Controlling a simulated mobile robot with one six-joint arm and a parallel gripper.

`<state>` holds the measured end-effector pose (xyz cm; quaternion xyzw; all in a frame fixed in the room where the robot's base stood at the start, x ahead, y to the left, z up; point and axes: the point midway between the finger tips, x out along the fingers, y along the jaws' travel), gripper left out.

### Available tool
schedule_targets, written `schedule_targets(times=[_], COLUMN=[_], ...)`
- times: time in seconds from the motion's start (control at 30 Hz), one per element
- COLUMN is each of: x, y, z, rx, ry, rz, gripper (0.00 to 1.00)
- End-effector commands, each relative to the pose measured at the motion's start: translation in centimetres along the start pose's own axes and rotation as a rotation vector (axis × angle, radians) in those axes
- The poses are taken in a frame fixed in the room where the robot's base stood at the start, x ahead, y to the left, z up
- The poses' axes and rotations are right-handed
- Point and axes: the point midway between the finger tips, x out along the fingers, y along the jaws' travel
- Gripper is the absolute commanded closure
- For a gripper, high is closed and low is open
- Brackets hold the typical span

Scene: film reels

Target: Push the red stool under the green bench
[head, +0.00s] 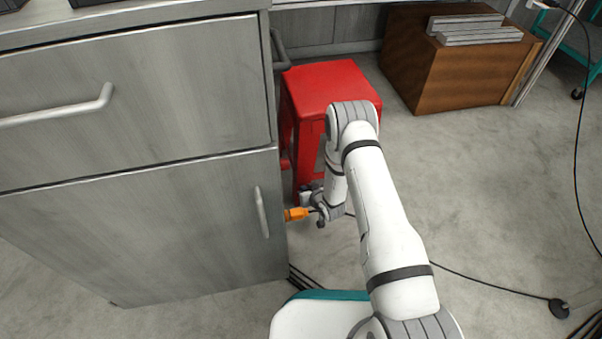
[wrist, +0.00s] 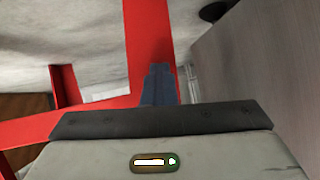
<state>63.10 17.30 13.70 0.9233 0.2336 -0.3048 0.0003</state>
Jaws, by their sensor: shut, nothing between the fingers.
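The red stool (head: 332,84) stands upright on the floor in the head view, just right of the grey cabinet, which hides part of its left side. In the wrist view its red legs and bars (wrist: 104,119) surround my gripper. My gripper (wrist: 158,72) is shut and empty, its dark fingers in front of a red upright part; I cannot tell whether they touch it. In the head view my arm reaches down in front of the stool, and the fingertips are not clear there. I see no clearly green bench.
The grey cabinet (head: 140,150) with drawer and door handles stands close on the left. A brown wooden box (head: 455,75) with grey slabs on top is at the back right. A teal frame (head: 580,40) stands beyond it. A black cable crosses the open floor at right.

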Motion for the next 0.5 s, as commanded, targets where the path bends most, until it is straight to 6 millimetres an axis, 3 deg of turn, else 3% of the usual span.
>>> schedule_targets(times=[0.5], x=[2.9], y=[0.7], z=[-2.1], rx=[-0.001], ry=[0.000], rz=[0.000], gripper=[1.00])
